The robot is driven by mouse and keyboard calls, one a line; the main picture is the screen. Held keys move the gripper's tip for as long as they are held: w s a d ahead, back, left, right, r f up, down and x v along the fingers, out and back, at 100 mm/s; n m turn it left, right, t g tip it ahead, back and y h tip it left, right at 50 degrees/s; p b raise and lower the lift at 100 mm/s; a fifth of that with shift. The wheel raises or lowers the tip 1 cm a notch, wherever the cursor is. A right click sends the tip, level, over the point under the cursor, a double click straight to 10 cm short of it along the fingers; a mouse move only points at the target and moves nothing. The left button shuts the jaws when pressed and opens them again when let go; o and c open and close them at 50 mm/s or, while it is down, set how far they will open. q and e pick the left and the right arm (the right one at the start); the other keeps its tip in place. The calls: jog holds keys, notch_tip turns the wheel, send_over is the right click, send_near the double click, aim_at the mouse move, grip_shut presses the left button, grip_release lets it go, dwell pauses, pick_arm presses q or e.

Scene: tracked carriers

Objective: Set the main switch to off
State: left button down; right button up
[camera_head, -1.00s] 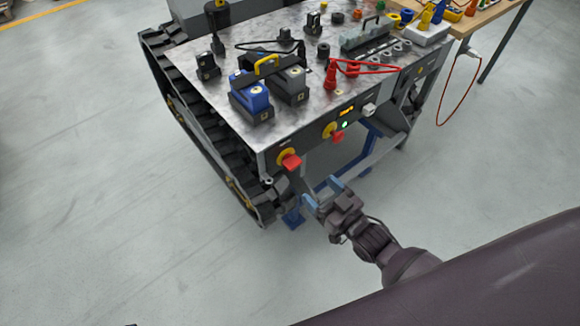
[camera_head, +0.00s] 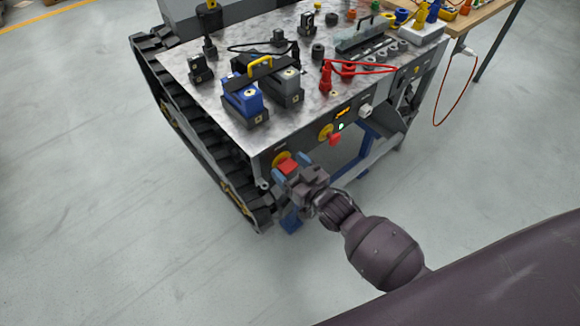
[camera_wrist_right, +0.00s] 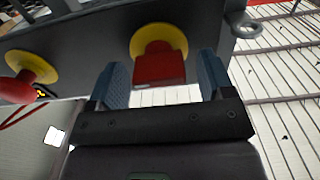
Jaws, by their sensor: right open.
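A rotary switch with a red handle (camera_head: 287,166) on a yellow disc (camera_head: 279,158) sits on the carrier's front panel near its left corner. In the wrist view its red handle (camera_wrist_right: 160,69) stands between my fingers, below the yellow disc (camera_wrist_right: 157,37). My right gripper (camera_head: 290,167) is open at this handle, one blue-grey finger on each side, with gaps visible in the wrist view. A second red-handled switch (camera_head: 334,138) is farther right on the panel. No readable label tells which is the main switch. My left gripper is out of view.
The tracked carrier's metal top (camera_head: 195,87) bears a blue module (camera_head: 242,97), grey modules and red cable parts. A metal ring (camera_wrist_right: 243,25) sticks out beside the handle. A wooden table (camera_head: 487,17) stands at the upper right. Floor in front is clear.

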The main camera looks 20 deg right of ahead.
jog(key=c, duration=0.9)
